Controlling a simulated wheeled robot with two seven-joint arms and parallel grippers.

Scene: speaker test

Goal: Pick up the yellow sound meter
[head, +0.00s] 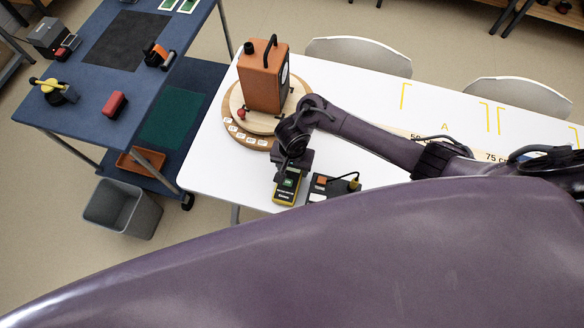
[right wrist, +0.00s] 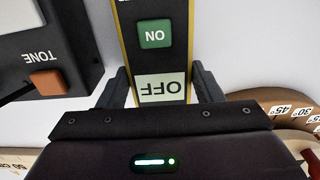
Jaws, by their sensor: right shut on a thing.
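The yellow sound meter (head: 285,197) is at the near edge of the white table, with a yellow rim, a dark face and a green patch. In the right wrist view the meter (right wrist: 156,62) shows a green ON patch and a white OFF label. My right gripper (head: 291,173) is over its far end. In the right wrist view the gripper's fingers (right wrist: 164,88) are shut on the meter's two sides. I cannot tell whether the meter touches the table. My left gripper is not in view.
A dark TONE box (head: 343,189) with an orange button (right wrist: 48,83) stands close beside the meter. An orange speaker (head: 262,78) stands on a round wooden turntable (head: 231,127) behind. The white table (head: 211,166) is clear left of the meter. A blue cart (head: 88,88) stands further left.

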